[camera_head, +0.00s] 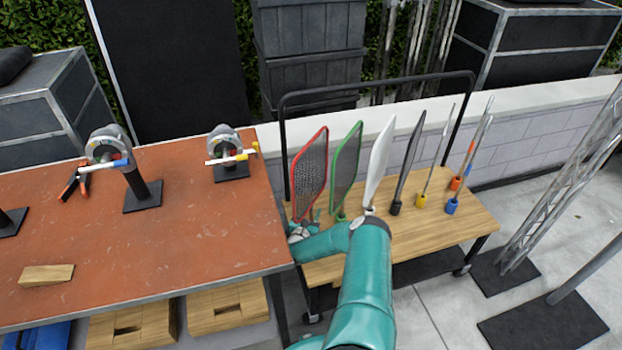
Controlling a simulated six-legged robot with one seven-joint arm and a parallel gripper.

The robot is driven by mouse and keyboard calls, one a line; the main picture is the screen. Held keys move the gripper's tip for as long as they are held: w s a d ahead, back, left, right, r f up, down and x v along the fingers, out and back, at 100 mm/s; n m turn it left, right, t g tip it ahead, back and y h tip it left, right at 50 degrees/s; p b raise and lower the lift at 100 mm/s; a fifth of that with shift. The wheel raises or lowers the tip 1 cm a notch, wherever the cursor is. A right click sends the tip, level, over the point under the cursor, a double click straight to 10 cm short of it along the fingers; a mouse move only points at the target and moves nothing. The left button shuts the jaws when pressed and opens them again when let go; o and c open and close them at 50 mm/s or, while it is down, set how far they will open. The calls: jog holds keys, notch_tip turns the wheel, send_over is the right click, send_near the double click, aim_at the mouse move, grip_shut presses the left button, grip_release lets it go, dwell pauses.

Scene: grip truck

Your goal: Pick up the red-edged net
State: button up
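The red-edged net (309,175) stands upright at the left end of a wooden-topped cart (436,225). It has a grey mesh inside a red rim. My teal arm reaches in from the bottom, and my gripper (306,226) is at the foot of this net, low over the cart's left end. The fingers are small and partly hidden by my arm, so I cannot tell whether they are open or touch the net's handle. A green-edged net (345,168) stands just to the right of the red one.
Right of the nets stand a white paddle (380,160), a black paddle (409,158) and several thin rods. A black rail (375,83) runs behind them. A red-brown table (200,248) with clamps on stands adjoins the cart's left side. A metal truss (570,180) stands at right.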

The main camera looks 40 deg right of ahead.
grip_shut()
